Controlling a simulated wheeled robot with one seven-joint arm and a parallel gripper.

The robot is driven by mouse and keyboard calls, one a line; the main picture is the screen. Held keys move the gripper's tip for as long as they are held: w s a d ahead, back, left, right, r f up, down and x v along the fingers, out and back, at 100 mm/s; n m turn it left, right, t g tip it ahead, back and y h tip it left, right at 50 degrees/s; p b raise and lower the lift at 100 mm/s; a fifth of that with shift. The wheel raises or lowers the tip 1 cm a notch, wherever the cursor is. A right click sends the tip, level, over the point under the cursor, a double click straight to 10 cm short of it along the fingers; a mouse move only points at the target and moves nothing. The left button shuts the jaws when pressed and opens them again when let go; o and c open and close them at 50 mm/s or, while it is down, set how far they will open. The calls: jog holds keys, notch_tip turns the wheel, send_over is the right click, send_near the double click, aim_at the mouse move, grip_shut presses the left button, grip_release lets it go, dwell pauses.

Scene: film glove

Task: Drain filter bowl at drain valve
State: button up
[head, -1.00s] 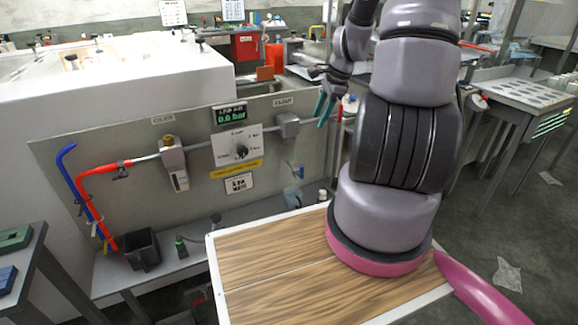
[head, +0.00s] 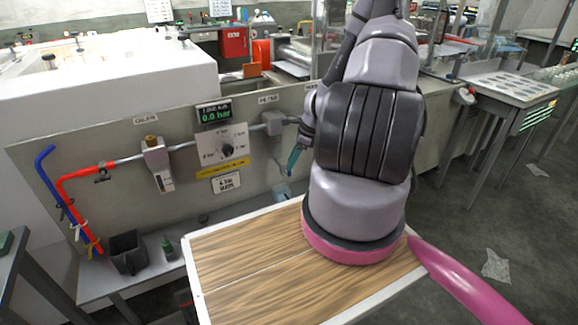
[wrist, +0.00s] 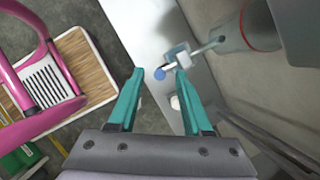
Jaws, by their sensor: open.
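A grey unit (head: 274,122) under a small label hangs at the right end of the panel's pipe. In the wrist view a grey rounded body (wrist: 232,32), probably the filter bowl, has a thin stem running to a pale block (wrist: 177,53). A blue knob (wrist: 160,73) beside that block, probably the drain valve, shows between my fingertips. My gripper (wrist: 158,73) is open and empty, with teal fingers either side of the knob in that view. I cannot tell how far beyond the tips it is. In the head view my gripper (head: 293,160) is beside the panel, partly hidden by my arm.
The pressure display (head: 214,113) reads 0.0 bar. An oiler-like unit (head: 156,165) with a brass top is left on the pipe. A black bin (head: 127,252) and green bottle (head: 168,248) stand on the shelf. Red and blue hoses hang left.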

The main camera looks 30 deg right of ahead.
jog(key=shift+x, duration=1.35)
grip_shut()
